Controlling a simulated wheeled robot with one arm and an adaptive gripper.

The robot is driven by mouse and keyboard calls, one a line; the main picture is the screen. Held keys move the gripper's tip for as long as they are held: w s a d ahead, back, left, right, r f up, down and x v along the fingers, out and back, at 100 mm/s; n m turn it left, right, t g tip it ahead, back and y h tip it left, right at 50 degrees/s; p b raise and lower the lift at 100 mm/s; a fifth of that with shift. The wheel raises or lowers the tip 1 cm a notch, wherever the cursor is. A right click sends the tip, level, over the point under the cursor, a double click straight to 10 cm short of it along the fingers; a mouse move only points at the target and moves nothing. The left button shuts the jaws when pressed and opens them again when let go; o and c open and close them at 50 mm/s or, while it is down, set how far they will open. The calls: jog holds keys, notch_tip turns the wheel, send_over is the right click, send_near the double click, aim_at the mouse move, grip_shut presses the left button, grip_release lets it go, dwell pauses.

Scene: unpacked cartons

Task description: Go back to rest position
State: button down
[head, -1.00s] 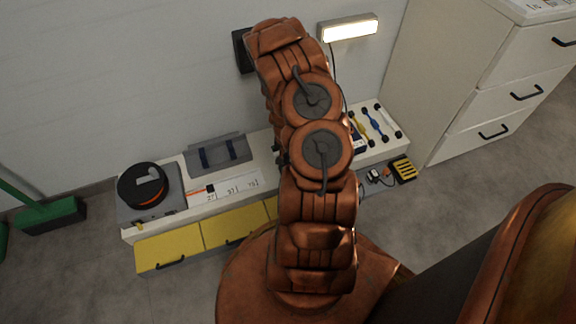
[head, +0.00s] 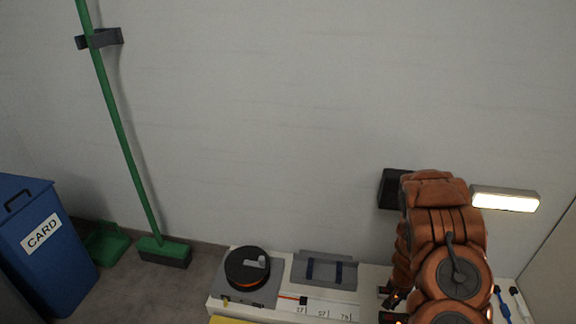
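My copper-coloured arm stands at the lower right of the head view, bent, in front of the wall and a long white bench (head: 232,308). Small dark parts that look like my gripper (head: 389,304) poke out at the arm's left edge, above the bench. The rest is hidden behind the arm, so I cannot tell whether it is open or shut. No held object shows.
On the bench are a black-and-orange reel (head: 247,267), a grey holder (head: 325,270) and a numbered white strip (head: 325,311). A lit lamp (head: 505,199) is on the wall. A green broom (head: 128,150) and blue CARD bin (head: 45,245) stand left.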

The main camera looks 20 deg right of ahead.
jog(key=w+a+r+n+p, duration=0.15)
jog(key=a+r+p, duration=0.45)
jog(key=r, duration=0.8)
jog(key=a+r+n+y+p, duration=0.15)
jog(key=a+r+p, duration=0.45)
jog(key=r, duration=0.8)
jog(key=w+a+r+n+h+p, duration=0.15)
jog(key=a+r+p, duration=0.45)
jog(key=r, duration=0.8)
jog(key=s+a+r+n+p, duration=0.1)
jog(key=s+a+r+p, duration=0.2)
jog(key=r, duration=0.4)
jog(key=s+a+r+n+g+y+p, duration=0.1)
jog(key=s+a+r+p, duration=0.25)
jog(key=r, duration=0.25)
jog(key=s+a+r+n+p, duration=0.2)
jog(key=s+a+r+p, duration=0.15)
jog(key=r, duration=0.35)
jog(key=s+a+r+n+h+p, duration=0.1)
jog(key=s+a+r+n+p, duration=0.2)
jog(key=s+r+p, duration=0.6)
jog(key=s+a+r, duration=0.2)
jog(key=s+r, duration=0.2)
jog(key=r, duration=0.1)
jog(key=shift+r+g, duration=0.4)
jog(key=shift+d, duration=0.15)
